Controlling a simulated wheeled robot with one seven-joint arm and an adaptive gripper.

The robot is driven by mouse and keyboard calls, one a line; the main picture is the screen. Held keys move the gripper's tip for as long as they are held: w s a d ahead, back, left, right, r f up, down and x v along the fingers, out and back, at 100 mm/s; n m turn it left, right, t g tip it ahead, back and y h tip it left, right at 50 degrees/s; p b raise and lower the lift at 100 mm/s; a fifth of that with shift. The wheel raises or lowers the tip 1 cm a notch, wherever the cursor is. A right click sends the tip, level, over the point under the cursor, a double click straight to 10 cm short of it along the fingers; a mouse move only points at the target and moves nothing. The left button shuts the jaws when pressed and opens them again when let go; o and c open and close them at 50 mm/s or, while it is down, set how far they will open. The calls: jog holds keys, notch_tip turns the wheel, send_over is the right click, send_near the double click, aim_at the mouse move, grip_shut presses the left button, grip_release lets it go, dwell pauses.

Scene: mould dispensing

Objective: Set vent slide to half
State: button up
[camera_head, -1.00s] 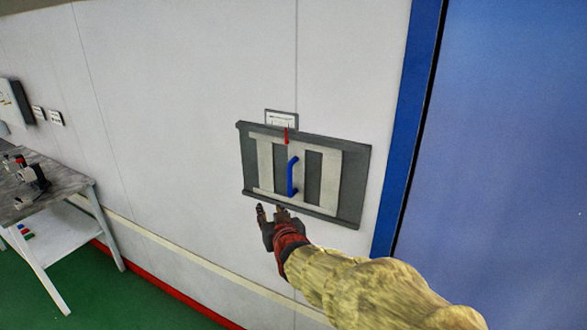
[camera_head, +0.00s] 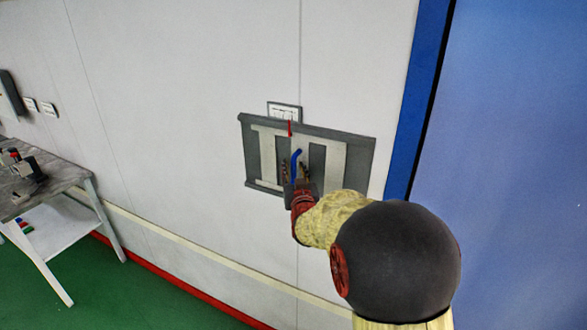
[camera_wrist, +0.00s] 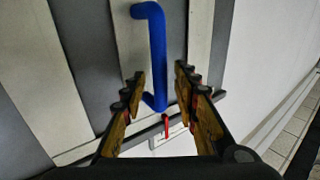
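The vent slide is a pale slatted plate (camera_head: 333,165) in a dark grey wall frame (camera_head: 360,150). Dark slots show between its pale bars. Its upright blue handle (camera_head: 294,162) also shows in the wrist view (camera_wrist: 156,50). A red pointer (camera_head: 290,129) stands above the handle, below a small white label plate (camera_head: 284,112) and right of that plate's middle. My gripper (camera_head: 294,172) is at the handle, with a finger on either side. In the wrist view my gripper (camera_wrist: 160,76) is open, and a gap shows between each finger and the handle.
A blue door or panel with a darker blue frame (camera_head: 418,100) stands right of the vent. A grey-topped table (camera_head: 60,178) with a small device is at the left. The wall around the vent is bare, apart from boxes and switches at far left.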

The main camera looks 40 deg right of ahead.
jog(key=shift+w+d, duration=0.25)
jog(key=shift+w, duration=0.05)
jog(key=shift+c, duration=0.2)
jog(key=c, duration=0.7)
grip_shut()
